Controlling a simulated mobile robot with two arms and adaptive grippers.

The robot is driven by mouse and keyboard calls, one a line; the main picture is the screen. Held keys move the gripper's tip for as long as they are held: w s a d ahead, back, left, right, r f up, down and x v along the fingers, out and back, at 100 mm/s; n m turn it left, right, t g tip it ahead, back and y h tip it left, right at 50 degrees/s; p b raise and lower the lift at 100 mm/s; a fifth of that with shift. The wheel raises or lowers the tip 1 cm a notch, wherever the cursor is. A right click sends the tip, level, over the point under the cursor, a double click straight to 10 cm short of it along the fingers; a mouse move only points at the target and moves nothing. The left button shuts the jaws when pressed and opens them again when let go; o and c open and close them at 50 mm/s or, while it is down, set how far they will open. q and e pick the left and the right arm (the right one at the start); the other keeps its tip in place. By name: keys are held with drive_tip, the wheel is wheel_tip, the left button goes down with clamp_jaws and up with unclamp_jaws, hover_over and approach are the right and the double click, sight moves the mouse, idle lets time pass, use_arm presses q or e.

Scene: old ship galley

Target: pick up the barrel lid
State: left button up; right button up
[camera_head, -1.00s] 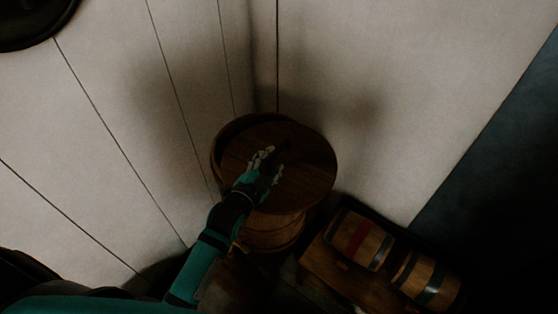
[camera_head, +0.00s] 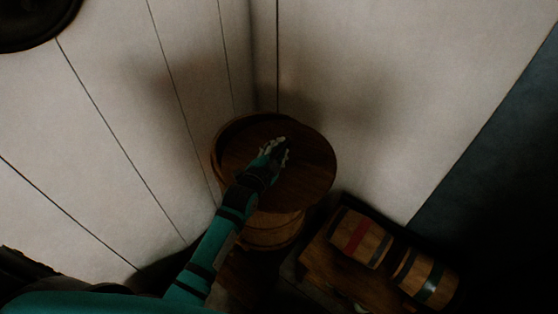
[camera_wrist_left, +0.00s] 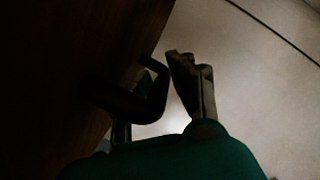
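The barrel lid (camera_head: 310,175) is a round dark-brown wooden disc on top of the barrel (camera_head: 268,232) in the corner. It sits off-centre to the right, leaving a crescent of the barrel's rim showing at the left. My left gripper (camera_head: 277,149) reaches over the lid's middle from the lower left, its fingertips apart. Whether the fingers touch the lid is too dark to tell. My right gripper is not in view.
Pale plank walls meet in a corner close behind the barrel. Small banded kegs (camera_head: 362,238) (camera_head: 427,279) lie on a wooden stand (camera_head: 325,265) at the lower right. A dark round object (camera_head: 30,20) is at the upper left.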

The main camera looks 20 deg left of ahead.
use_arm(q)
drive_tip(key=shift+f, duration=0.1)
clamp_jaws()
drive_tip(key=shift+r, duration=0.2)
